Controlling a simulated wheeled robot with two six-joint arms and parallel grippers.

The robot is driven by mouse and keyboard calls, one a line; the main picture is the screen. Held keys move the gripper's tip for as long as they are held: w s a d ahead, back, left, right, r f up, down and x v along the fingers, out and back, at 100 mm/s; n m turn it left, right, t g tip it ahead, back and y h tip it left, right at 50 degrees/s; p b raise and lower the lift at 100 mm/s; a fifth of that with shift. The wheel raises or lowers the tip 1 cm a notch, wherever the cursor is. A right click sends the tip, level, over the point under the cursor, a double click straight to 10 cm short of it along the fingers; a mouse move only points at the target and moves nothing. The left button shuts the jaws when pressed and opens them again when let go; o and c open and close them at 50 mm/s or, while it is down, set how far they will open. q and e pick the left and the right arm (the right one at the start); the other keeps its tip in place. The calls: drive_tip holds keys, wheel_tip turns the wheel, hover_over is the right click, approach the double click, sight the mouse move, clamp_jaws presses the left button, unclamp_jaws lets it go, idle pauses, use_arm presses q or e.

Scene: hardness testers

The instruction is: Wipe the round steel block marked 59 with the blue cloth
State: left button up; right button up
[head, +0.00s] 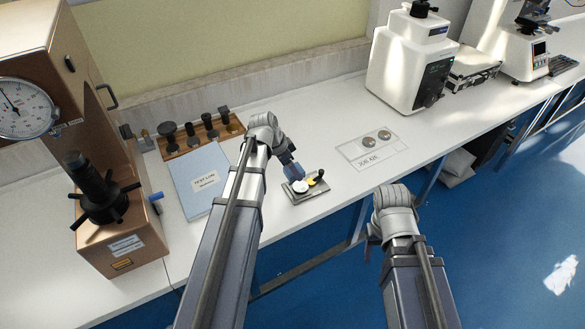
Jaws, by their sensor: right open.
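My left arm reaches over the bench, and its gripper end (290,166) is above a small grey plate (310,195). A dark blue shape shows there; I cannot tell whether it is the blue cloth or the fingers, nor the jaw state. On the plate are a pale round disc (300,187), something yellow and a black-handled piece. Two round steel blocks (368,141) (384,135) lie on a pale marked sheet to the right. The number 59 is not readable on any block. My right gripper (373,240) is open, partly hidden by its wrist, in front of the bench edge.
A brown tester (110,235) with a dial stands at left. A blue folder (200,180) and a wooden rack (200,136) of dark-topped pieces lie beside it. A white tester (410,60) and a microscope-like instrument (522,50) stand at back right. Bench between sheet and plate is clear.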

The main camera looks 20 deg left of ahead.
use_arm(q)
drive_tip(key=shift+r, duration=0.1)
wheel_tip(320, 180, up, 3)
drive_tip(key=p, duration=0.3)
idle(0.4)
